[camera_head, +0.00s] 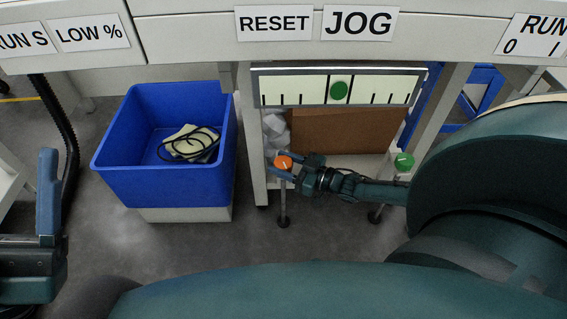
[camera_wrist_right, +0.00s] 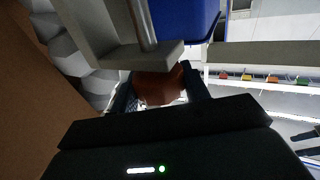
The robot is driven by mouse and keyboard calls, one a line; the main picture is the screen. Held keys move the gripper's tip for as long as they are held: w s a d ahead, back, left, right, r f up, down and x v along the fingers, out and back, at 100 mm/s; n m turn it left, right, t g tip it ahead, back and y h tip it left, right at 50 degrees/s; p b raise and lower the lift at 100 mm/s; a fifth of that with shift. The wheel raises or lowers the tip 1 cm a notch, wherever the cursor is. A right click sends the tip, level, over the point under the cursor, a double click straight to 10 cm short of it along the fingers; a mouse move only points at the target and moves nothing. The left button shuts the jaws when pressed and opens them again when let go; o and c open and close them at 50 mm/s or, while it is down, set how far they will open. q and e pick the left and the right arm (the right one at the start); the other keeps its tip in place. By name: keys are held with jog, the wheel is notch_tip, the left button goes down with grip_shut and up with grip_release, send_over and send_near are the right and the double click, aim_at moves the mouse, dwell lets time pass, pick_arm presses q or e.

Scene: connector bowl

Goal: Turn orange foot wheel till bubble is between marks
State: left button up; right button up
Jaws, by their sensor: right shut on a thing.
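The orange foot wheel (camera_head: 283,162) sits on top of a levelling foot below the machine frame. My right gripper (camera_head: 289,170) is shut on it, coming from the right. In the right wrist view the wheel looks dark orange (camera_wrist_right: 158,86) between the two fingers (camera_wrist_right: 162,92), with part of it hidden by a grey frame part. The level gauge (camera_head: 308,88) is a pale strip with black ticks. Its green bubble (camera_head: 339,91) lies between the two long middle marks. My left gripper (camera_head: 48,195) is partly in view at the left edge, away from the wheel.
A green foot wheel (camera_head: 403,162) stands to the right, beyond my right wrist. A blue bin (camera_head: 165,185) with a cable inside stands to the left. A brown cardboard box (camera_head: 345,133) is behind the feet. Labelled panels (camera_head: 360,23) run along the top.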

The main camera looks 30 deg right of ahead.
dwell(0.3)
jog(key=o, duration=1)
jog(key=shift+s+d, duration=0.2)
jog(key=shift+s, duration=0.05)
pick_arm(q)
jog(key=f+n+y+p, duration=0.2)
jog(key=n+y, duration=0.1)
jog(key=f+n+y+p, duration=0.1)
jog(key=f+n+y, duration=0.1)
jog(key=shift+w+d, duration=0.2)
jog(key=shift+w, duration=0.2)
pick_arm(e)
jog(key=v, duration=1.2)
jog(key=shift+s+d, duration=0.15)
jog(key=shift+d, duration=0.05)
pick_arm(q)
jog(key=shift+r, duration=0.1)
